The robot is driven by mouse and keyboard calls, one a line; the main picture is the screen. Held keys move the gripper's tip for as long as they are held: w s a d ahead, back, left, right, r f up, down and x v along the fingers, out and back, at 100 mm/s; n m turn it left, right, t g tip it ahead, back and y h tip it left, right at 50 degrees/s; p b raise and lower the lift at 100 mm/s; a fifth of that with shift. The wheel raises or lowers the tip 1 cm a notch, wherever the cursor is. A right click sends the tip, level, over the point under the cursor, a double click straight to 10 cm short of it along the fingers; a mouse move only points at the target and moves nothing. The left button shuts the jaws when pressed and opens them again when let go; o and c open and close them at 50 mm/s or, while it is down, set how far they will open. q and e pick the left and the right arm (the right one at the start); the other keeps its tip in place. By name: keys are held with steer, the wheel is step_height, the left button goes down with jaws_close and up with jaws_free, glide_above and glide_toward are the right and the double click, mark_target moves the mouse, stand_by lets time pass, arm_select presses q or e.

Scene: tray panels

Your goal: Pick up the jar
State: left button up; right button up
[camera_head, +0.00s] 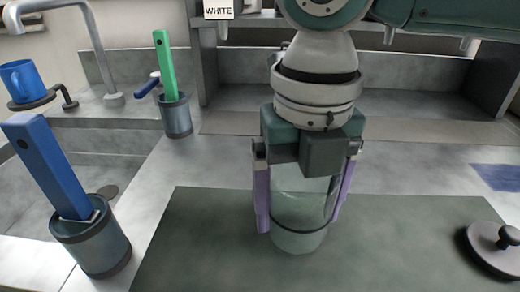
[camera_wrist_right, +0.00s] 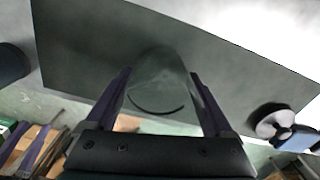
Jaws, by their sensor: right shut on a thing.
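The jar (camera_head: 298,238) is a clear, greenish glass vessel. It stands upright on the dark green mat (camera_head: 190,250), or just over it; I cannot tell if its base touches. My right gripper (camera_head: 300,212) comes down from above with its purple fingers on both sides of the jar, shut on it. The gripper's body hides the jar's top in the head view. In the right wrist view the jar (camera_wrist_right: 158,85) sits between the two fingers (camera_wrist_right: 163,100). My left gripper is not in view.
A round lid with a black knob (camera_head: 500,250) lies at the mat's right end. A cup holding a blue-handled tool (camera_head: 92,240) stands at left, and a cup with a green-handled tool (camera_head: 176,118) behind it. A sink, faucet and blue mug (camera_head: 22,80) are at far left.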

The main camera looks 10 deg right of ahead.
steer(key=shift+r, duration=0.15)
steer(key=s+d+r+m+p, duration=0.2)
steer(key=r+m+p, duration=0.9)
steer(key=r+p, duration=0.7)
steer(key=s+d+r+m+p, duration=0.2)
steer(key=r+m+p, duration=1)
steer(key=r+p, duration=0.7)
steer(key=s+d+r+m+p, duration=0.3)
steer(key=r+m+p, duration=0.9)
steer(key=r, duration=2.1)
steer(key=s+p, duration=0.1)
steer(key=p, duration=0.5)
steer(key=shift+r+p, duration=0.2)
steer(key=shift+p, duration=0.15)
steer(key=shift+s+a+f, duration=0.1)
steer(key=shift+s+f, duration=0.05)
